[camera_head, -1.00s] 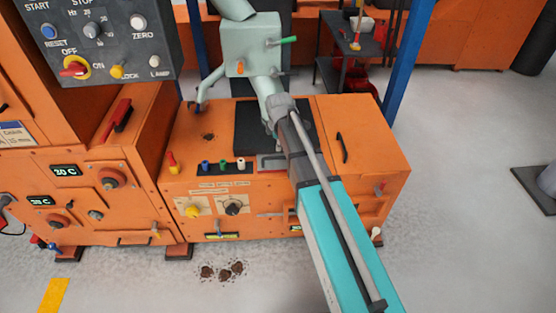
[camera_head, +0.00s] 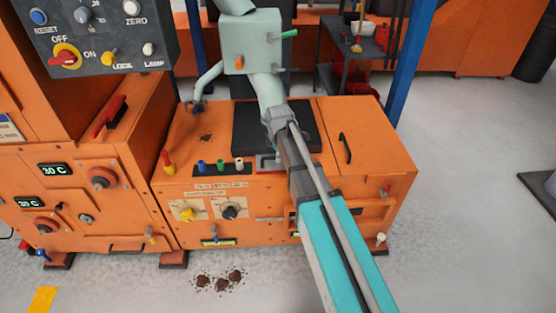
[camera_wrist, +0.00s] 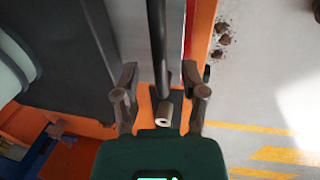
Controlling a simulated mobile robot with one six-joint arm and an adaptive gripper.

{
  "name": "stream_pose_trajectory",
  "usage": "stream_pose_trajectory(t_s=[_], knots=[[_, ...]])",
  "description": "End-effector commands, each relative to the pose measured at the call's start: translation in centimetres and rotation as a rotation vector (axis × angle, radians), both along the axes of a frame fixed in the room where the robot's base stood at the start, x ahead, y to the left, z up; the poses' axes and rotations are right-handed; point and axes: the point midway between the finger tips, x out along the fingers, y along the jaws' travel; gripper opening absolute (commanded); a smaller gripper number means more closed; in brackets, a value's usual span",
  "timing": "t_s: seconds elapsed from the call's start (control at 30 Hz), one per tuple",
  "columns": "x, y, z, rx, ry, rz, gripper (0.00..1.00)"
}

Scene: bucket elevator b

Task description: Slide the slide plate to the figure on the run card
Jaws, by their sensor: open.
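My gripper (camera_wrist: 161,95) is open in the wrist view, its two dark fingers apart. A pale-ended round peg (camera_wrist: 166,122) shows between and below the fingertips; I cannot tell whether they touch it. A dark rod (camera_wrist: 157,40) runs above it, beside a pale grey surface (camera_wrist: 135,28). In the head view, a small grey plate (camera_head: 267,162) lies at the front edge of the orange cabinet's top, partly hidden by my arm; I cannot tell whether it is the slide plate. A pale card (camera_head: 9,128) is cut off at the left edge, its text unreadable.
The orange cabinet (camera_head: 375,145) carries a dark pad (camera_head: 247,125), a black handle (camera_head: 343,148), and front knobs, including a yellow one (camera_head: 187,212). A mint spout (camera_head: 250,40) stands over it. A control panel (camera_head: 100,40) is at upper left. Brown clumps (camera_head: 220,281) lie on the floor.

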Motion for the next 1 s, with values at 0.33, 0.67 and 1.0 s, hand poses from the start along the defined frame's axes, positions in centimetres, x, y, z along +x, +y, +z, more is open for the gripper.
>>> stream_pose_trajectory(t_s=[0.33,0.67,1.0], knots=[[0.27,-0.01,-1.37,0.000,0.000,0.000,0.55],[0.28,0.00,-1.35,0.000,0.000,0.000,0.53],[0.27,0.00,-1.35,0.000,0.000,0.000,0.00]])
